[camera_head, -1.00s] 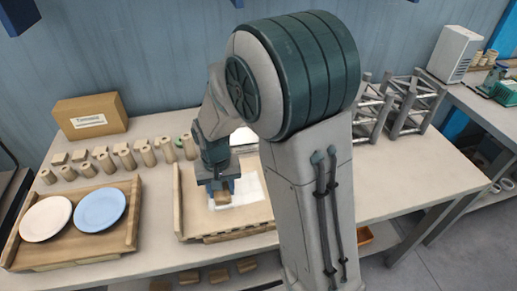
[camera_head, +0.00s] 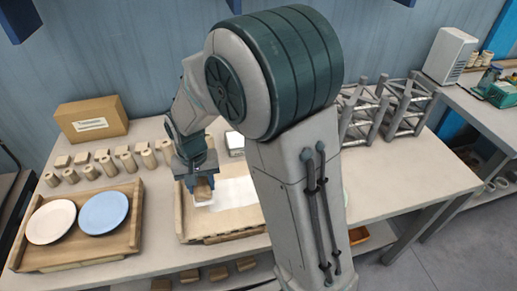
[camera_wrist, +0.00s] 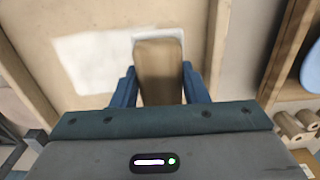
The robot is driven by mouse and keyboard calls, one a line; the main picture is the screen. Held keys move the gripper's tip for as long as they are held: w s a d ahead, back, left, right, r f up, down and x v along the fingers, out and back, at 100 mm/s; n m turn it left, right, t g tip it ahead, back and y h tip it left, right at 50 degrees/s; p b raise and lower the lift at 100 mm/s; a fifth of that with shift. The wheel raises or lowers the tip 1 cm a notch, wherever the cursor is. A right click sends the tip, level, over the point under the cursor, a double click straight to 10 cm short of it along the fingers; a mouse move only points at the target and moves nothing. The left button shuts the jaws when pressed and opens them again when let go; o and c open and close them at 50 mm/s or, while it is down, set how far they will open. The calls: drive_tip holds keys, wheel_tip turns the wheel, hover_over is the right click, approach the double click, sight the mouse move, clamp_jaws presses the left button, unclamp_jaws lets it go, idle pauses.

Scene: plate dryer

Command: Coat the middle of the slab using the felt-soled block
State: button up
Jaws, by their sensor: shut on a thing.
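My gripper (camera_head: 201,183) is shut on the felt-soled block (camera_head: 203,193), a wooden block with a pale sole. The block also shows between the blue fingers in the wrist view (camera_wrist: 160,75), with a white edge of the sole past its far end. The beige slab (camera_head: 222,226) lies in a low wooden frame, with a white coated patch (camera_head: 237,192) on it. The patch reaches out beside the block in the wrist view (camera_wrist: 88,62). The block is low over the left part of the patch; I cannot tell whether it touches. My arm hides the slab's right side.
A wooden tray (camera_head: 137,228) with a white plate (camera_head: 51,220) and a blue plate (camera_head: 104,212) stands to the left. Several wooden cylinders (camera_head: 128,162) line up behind it, before a cardboard box (camera_head: 92,119). Grey metal racks (camera_head: 405,110) stand at the back right.

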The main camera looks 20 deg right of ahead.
drive_tip(key=shift+r+p, duration=0.85)
drive_tip(key=shift+r, duration=0.75)
drive_tip(key=shift+f, duration=0.1)
